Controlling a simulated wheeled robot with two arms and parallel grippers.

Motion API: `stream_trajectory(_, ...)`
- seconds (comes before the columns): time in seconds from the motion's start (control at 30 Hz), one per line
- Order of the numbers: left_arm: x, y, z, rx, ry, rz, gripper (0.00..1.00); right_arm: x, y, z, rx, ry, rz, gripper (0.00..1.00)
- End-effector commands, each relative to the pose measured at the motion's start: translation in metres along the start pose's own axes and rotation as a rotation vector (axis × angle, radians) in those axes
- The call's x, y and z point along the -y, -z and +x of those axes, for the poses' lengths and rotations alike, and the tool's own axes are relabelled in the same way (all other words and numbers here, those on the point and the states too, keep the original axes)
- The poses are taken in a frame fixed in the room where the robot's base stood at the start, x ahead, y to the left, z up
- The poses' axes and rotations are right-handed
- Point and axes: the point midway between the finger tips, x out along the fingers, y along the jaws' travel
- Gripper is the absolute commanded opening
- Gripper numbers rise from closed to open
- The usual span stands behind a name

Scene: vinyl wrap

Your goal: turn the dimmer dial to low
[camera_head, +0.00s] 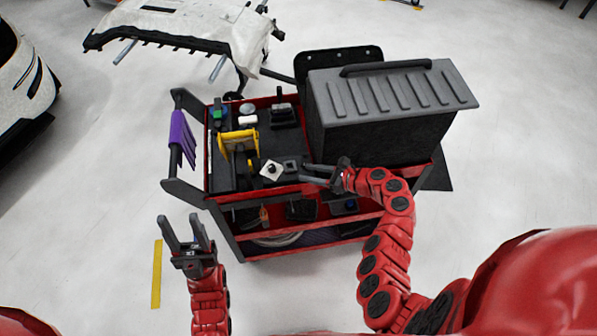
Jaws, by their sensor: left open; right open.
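A white square plate with a dark round knob (271,169), which looks like the dimmer dial, sits near the front edge of the red cart's top tray. The knob's setting is too small to read. My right gripper (308,174) is open and empty, just right of the dial, with its fingers pointing left over the tray's front edge. It looks apart from the dial. My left gripper (177,218) is open and empty in front of the cart's left end, with its fingers pointing away from me.
The red cart (228,201) holds a yellow tape dispenser (237,140), small dark items and a large grey-lidded box (385,100) at right. A purple cloth (182,138) hangs on its left handle. Lower shelves hold several items.

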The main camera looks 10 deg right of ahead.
Motion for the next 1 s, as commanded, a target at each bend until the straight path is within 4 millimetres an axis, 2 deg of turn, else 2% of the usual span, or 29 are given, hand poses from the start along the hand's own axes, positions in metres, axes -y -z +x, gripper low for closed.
stream_trajectory(0.2,-0.001,-0.002,-0.01,0.0,0.0,0.0,0.5,0.0,0.002,-0.029,0.0,0.001,0.0,0.44)
stream_trajectory(0.3,-0.001,-0.002,-0.011,0.0,0.0,0.0,0.5,-0.001,0.001,-0.035,0.0,0.0,0.001,0.44)
stream_trajectory(1.0,-0.001,-0.002,-0.011,0.0,0.0,0.0,0.5,-0.001,0.0,-0.038,-0.001,-0.002,0.001,0.44)
